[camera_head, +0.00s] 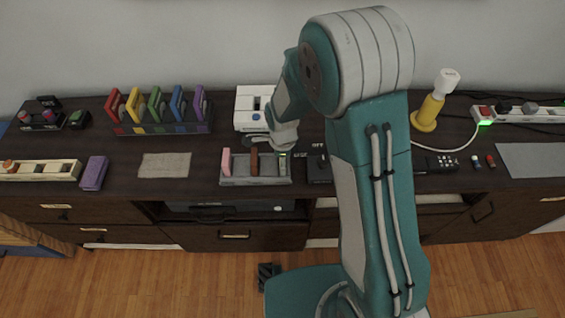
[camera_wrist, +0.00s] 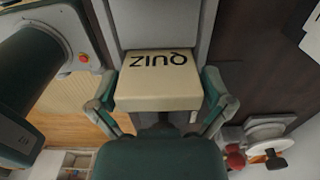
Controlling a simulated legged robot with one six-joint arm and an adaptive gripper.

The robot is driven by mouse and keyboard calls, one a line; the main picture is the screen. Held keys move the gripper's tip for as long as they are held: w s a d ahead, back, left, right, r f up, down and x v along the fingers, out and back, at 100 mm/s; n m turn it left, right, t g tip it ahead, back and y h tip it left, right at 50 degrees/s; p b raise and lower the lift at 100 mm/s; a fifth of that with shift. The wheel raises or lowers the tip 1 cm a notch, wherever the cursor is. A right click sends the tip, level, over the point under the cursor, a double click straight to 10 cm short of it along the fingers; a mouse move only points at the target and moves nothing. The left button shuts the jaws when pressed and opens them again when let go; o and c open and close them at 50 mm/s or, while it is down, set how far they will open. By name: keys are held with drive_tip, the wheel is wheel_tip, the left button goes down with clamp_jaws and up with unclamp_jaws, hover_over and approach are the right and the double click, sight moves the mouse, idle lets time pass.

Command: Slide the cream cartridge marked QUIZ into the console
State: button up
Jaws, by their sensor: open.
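The cream cartridge (camera_wrist: 160,88) marked QUIZ shows upside down in the wrist view, between the two fingers of my gripper (camera_wrist: 162,108). The fingers stand on both sides of it and are open; I cannot tell whether either touches it. In the head view my gripper (camera_head: 283,146) is over the right end of a grey rack (camera_head: 256,181), and it hides the cartridge there. The white console (camera_head: 245,120) with a dark slot on top stands behind the rack, partly covered by my arm.
The rack also holds a pink cartridge (camera_head: 226,161) and a brown one (camera_head: 254,162). A dark holder (camera_head: 160,128) with several coloured items stands back left. A black box (camera_head: 319,170) sits right of the rack. A yellow lamp (camera_head: 429,110) stands at right.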

drive_tip(key=shift+a, duration=0.15)
drive_tip(key=shift+c, duration=1.3)
drive_tip(key=c, duration=0.6)
drive_tip(key=shift+o, duration=0.2)
drive_tip(key=shift+r, duration=0.1)
